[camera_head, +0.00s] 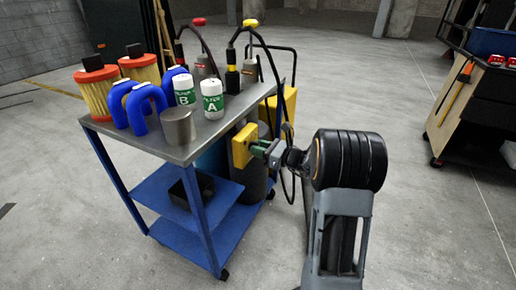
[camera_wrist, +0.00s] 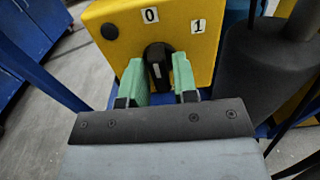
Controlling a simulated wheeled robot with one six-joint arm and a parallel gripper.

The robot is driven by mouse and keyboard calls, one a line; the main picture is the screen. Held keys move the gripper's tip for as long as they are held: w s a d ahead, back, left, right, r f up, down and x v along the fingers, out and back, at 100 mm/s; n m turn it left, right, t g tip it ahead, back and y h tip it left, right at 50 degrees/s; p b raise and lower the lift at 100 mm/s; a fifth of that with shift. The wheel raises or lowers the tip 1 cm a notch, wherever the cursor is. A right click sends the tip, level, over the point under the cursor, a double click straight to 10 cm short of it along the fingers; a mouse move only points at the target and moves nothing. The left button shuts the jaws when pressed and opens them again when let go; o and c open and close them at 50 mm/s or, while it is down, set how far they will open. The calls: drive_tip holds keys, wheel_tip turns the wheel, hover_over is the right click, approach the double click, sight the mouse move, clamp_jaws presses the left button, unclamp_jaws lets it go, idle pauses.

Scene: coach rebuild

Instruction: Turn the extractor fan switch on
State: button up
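The extractor fan switch is a yellow box (camera_wrist: 205,62) with a black rotary knob (camera_wrist: 157,60) on its face. White labels marked 0 (camera_wrist: 150,15) and 1 (camera_wrist: 199,25) sit above the knob, 0 to the left and 1 to the right. The knob's white mark runs nearly upright. My gripper (camera_wrist: 160,75) has its green fingers apart, one on each side of the knob. I cannot tell whether they touch it. In the head view my gripper (camera_head: 264,149) is at the yellow box (camera_head: 243,146) by the cart's right end; the knob is hidden there.
The box is beside a blue cart with a grey top (camera_head: 150,143). A dark cylinder (camera_wrist: 262,65) stands close right of the box.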

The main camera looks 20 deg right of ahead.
clamp_jaws()
drive_tip(key=shift+r+m+p, duration=0.15)
drive_tip(key=shift+m+p, duration=0.35)
drive_tip(key=shift+p, duration=0.45)
drive_tip(key=shift+m+p, duration=2.1)
drive_tip(key=shift+p, duration=1.15)
drive_tip(key=shift+m+p, duration=0.4)
drive_tip(key=shift+p, duration=0.1)
